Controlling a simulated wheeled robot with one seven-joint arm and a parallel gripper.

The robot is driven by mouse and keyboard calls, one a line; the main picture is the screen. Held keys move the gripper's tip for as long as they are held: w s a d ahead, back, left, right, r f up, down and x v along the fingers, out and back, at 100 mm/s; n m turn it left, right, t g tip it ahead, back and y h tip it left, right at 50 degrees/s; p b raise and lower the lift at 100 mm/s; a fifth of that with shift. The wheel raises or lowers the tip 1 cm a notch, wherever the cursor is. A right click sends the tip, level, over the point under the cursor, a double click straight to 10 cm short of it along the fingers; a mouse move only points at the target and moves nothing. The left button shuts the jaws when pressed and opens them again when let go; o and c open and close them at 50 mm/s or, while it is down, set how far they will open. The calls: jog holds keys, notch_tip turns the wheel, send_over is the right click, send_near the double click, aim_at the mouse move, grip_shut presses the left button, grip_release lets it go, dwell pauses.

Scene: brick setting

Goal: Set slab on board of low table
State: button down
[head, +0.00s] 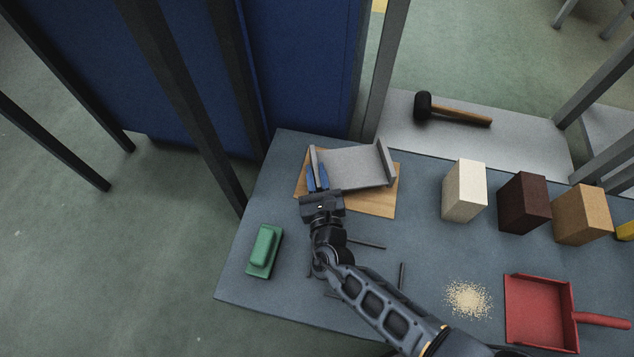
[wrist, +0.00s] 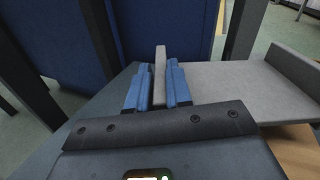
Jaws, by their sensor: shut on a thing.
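A grey slab (head: 352,168) with a raised wall at each end is over the wooden board (head: 378,203) on the low table (head: 270,208). My gripper (head: 317,178) is shut on the slab's left end wall, with a blue finger on each side of it. In the wrist view the wall stands between the two blue fingers (wrist: 158,86), and the slab's flat part (wrist: 225,85) extends to the right. The board also shows at the lower right of the wrist view (wrist: 298,148). I cannot tell whether the slab touches the board.
A green block-like tool (head: 264,251) lies at the table's left. White (head: 463,191), dark brown (head: 523,203) and tan (head: 581,214) blocks stand to the right. A red dustpan (head: 540,312) and a crumb pile (head: 468,299) are in front. A mallet (head: 450,110) lies behind.

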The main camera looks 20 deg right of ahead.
jog(key=shift+f+b, duration=0.8)
jog(key=shift+f, duration=0.85)
jog(key=shift+f, duration=0.15)
jog(key=c, duration=1)
grip_release()
jog(key=shift+c, duration=0.2)
jog(key=shift+s, duration=0.2)
jog(key=p+v, duration=0.3)
jog(key=v, duration=0.8)
jog(key=shift+s+a, duration=0.2)
jog(key=shift+s, duration=0.1)
